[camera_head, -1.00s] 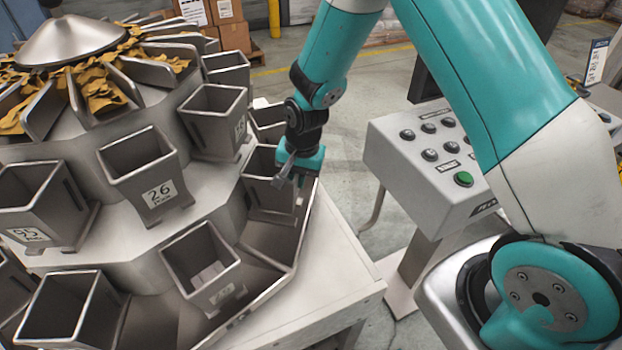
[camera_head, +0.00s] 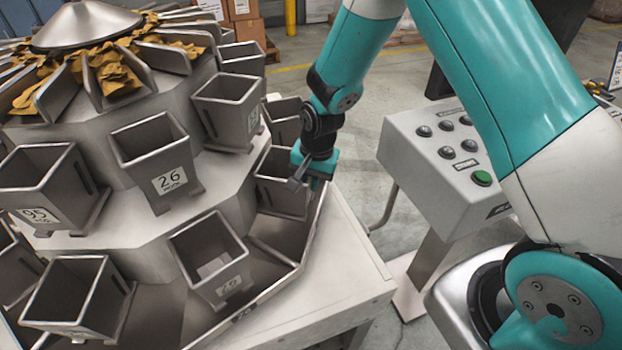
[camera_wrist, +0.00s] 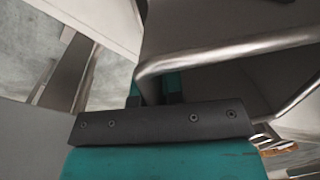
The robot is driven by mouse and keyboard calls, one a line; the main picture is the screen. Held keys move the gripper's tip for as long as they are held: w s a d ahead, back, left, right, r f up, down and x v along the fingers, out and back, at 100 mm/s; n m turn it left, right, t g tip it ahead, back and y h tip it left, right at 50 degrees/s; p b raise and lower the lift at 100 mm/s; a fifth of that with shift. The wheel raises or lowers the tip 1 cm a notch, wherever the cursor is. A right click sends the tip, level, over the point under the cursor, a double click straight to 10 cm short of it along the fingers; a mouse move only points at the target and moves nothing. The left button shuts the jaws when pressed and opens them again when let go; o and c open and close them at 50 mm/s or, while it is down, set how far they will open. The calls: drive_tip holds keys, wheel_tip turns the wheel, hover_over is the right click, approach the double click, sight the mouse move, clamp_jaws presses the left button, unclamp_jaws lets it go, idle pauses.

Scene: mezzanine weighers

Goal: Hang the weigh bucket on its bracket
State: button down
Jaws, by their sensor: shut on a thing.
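My gripper (camera_head: 301,180) is shut on the rim of a grey metal weigh bucket (camera_head: 275,192) on the right side of the weigher, at the lower ring. The bucket is an open-topped square hopper and stands about upright, partly hidden behind my gripper. In the wrist view my gripper's fingers (camera_wrist: 158,92) meet the bucket's rounded rim (camera_wrist: 225,48), whose wall fills the upper right. The bracket behind the bucket is hidden, so I cannot tell whether the bucket rests on it.
Other buckets ring the weigher, including number 26 (camera_head: 155,160) and a lower one (camera_head: 211,260) close by. The sloped tray edge (camera_head: 312,235) runs below my gripper. A control box (camera_head: 440,160) with a green button stands to the right, with open floor between.

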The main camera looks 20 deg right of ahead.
drive_tip(key=shift+f, duration=0.25)
drive_tip(key=c, duration=1.1)
unclamp_jaws()
drive_tip(key=shift+c, duration=0.2)
wheel_tip(320, 180, up, 17)
drive_tip(key=s+d+b, duration=0.1)
drive_tip(key=shift+d+r+b, duration=0.15)
drive_tip(key=shift+d+b, duration=0.2)
drive_tip(key=shift+b, duration=0.05)
drive_tip(key=shift+s, duration=0.1)
